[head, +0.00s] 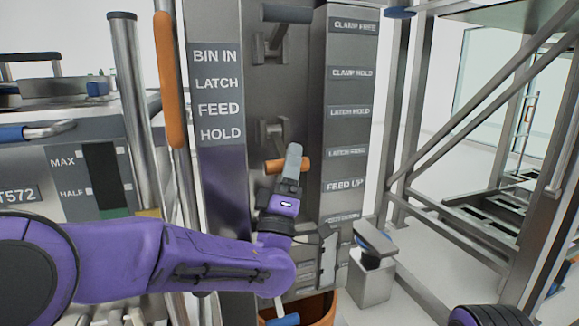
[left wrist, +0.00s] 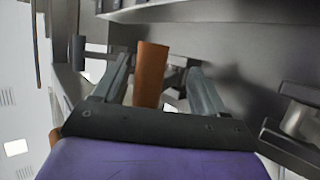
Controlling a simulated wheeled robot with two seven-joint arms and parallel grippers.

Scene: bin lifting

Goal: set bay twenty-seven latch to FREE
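An orange lever handle (head: 303,164) sticks out from the grey metal panel, below a lever mount (head: 273,132). My right gripper is not in view. No bay number twenty-seven is readable.
A vertical orange grip (head: 169,80) stands left of the panel. A grey block (head: 372,277) is at lower right, and a metal frame (head: 405,110) stands further right.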

